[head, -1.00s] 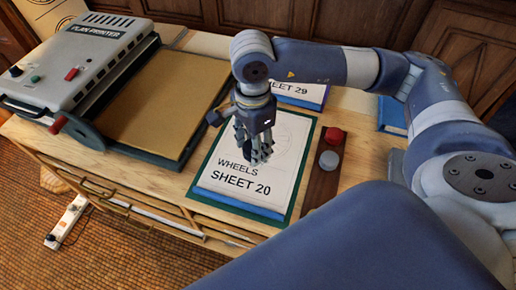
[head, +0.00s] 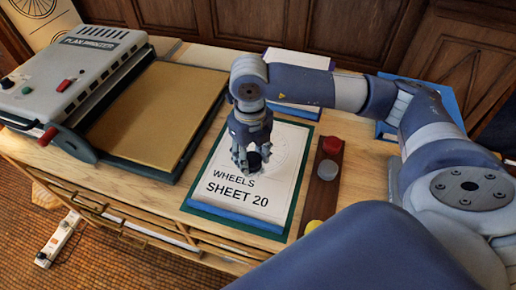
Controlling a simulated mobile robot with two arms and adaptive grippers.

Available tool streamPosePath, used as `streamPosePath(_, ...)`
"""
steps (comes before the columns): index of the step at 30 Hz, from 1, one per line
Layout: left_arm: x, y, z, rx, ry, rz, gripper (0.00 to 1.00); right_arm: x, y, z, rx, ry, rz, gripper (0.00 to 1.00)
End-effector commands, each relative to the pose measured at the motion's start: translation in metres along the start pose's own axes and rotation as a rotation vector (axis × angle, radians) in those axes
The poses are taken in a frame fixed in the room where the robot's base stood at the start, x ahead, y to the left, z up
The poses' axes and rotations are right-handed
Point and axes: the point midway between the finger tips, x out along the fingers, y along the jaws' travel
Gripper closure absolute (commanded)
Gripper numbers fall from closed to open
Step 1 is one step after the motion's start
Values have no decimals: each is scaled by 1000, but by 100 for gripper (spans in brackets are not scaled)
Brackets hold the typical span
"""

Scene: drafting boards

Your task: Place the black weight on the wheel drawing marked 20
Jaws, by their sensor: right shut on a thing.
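The wheel drawing marked SHEET 20 (head: 240,200) lies on a blue-edged board with a dark green border, in the middle of the head view. My right gripper (head: 251,160) points down over the middle of this drawing. It is shut on the black weight (head: 256,162), of which only a small dark part shows between the fingers. I cannot tell whether the weight touches the paper. My left gripper is not in view.
A brown holder (head: 319,199) with red (head: 332,145), grey (head: 327,170) and yellow (head: 314,228) weights stands right of the drawing. A grey plan printer (head: 75,75) and tan board (head: 160,115) are at left. Another sheet (head: 295,61) lies behind my wrist.

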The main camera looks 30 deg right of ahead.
Motion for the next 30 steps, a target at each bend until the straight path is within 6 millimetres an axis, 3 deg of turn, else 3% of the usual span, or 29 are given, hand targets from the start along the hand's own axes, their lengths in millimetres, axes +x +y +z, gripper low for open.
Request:
streamPosePath(15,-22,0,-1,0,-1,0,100,8,-95,74,8,-2,-1,99)
streamPosePath(28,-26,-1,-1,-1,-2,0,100,12,-123,95,5,-3,-1,99)
streamPosePath(30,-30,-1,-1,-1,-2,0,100,24,-121,94,2,1,-1,99)
